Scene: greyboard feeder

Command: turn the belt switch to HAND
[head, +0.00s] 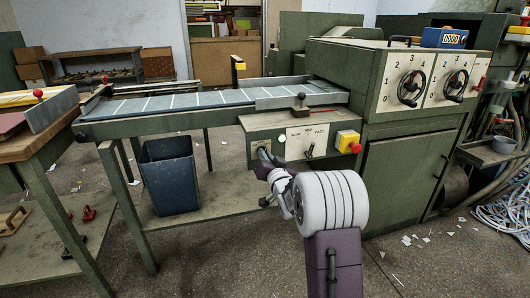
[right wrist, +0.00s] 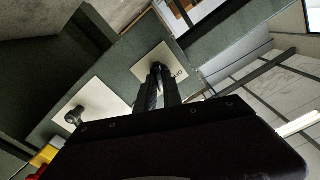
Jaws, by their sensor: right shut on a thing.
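The belt switch sits on a small pale plate (head: 256,158) at the left end of the green control panel (head: 262,130) under the belt. My right gripper (head: 264,155) reaches the switch from the front and is shut on its handle. In the right wrist view the two dark fingers (right wrist: 158,88) close on the switch over its pale plate (right wrist: 150,48). The fingers hide most of the handle, and I cannot tell its setting. Part of a dark label shows beside the fingers. My left gripper is not in view.
The belt (head: 190,101) runs above. A blue bin (head: 170,175) stands below left. Two handwheels (head: 411,88) are at right.

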